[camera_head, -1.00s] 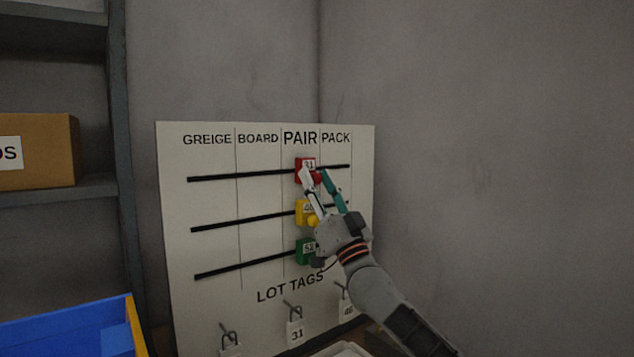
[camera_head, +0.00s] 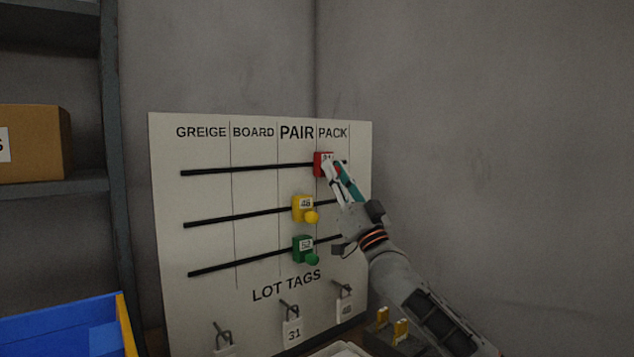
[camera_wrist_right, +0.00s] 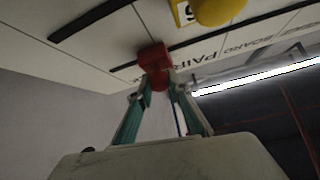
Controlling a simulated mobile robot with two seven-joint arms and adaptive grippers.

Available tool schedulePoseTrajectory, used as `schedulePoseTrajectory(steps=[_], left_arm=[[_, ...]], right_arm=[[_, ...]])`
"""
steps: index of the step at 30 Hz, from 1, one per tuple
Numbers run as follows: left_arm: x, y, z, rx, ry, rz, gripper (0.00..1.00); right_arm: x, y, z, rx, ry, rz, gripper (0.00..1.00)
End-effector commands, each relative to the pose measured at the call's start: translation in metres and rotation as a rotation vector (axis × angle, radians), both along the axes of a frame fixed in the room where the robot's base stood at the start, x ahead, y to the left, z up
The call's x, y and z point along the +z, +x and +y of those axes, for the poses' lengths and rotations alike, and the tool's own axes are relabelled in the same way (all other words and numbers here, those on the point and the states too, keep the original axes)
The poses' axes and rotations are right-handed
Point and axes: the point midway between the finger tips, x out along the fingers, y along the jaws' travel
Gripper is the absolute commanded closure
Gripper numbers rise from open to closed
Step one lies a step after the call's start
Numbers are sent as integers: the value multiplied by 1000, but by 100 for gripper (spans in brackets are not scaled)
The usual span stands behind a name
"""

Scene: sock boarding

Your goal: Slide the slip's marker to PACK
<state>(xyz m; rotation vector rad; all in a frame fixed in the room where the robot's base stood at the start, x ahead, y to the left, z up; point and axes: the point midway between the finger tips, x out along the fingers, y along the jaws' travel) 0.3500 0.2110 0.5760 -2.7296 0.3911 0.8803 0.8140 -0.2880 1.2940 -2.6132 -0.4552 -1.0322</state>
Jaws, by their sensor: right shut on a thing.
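The board (camera_head: 205,200) has columns GREIGE, BOARD, PAIR and PACK and three black rails. The red marker (camera_head: 322,160) sits on the top rail in the PACK column, near its left line; its number is partly hidden. My right gripper (camera_head: 337,168) is shut on the red marker, which also shows between the fingers in the right wrist view (camera_wrist_right: 154,62). The yellow marker (camera_head: 301,206), numbered 48, is on the middle rail under PAIR. The green marker (camera_head: 302,247), numbered 52, is on the bottom rail under PAIR. My left gripper is out of view.
Lot tags hang on hooks below the rails, one (camera_head: 292,333) reading 31. A blue bin (camera_head: 60,335) stands at the lower left. A shelf with a cardboard box (camera_head: 35,145) is at the left. Bare wall (camera_head: 480,120) lies right of the board.

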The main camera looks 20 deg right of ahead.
Motion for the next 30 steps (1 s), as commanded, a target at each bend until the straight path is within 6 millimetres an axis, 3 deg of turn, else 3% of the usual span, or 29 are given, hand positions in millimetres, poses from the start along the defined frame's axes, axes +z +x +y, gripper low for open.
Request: schedulePoseTrajectory(steps=[1, 6, 18, 19, 21, 30], left_arm=[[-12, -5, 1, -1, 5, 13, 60], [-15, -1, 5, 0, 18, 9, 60], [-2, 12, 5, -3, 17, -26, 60], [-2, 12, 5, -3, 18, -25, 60], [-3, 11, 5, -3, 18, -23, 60], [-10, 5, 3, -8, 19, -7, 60]], right_arm=[[-10, 7, -14, -6, -1, 5, 100], [-8, 17, -41, -4, -1, 5, 100], [0, 17, -50, -2, 4, 1, 100], [0, 17, -50, -2, 4, 1, 79], [1, 17, -50, -2, 4, 0, 65], [0, 17, -48, 0, 3, 0, 65]])
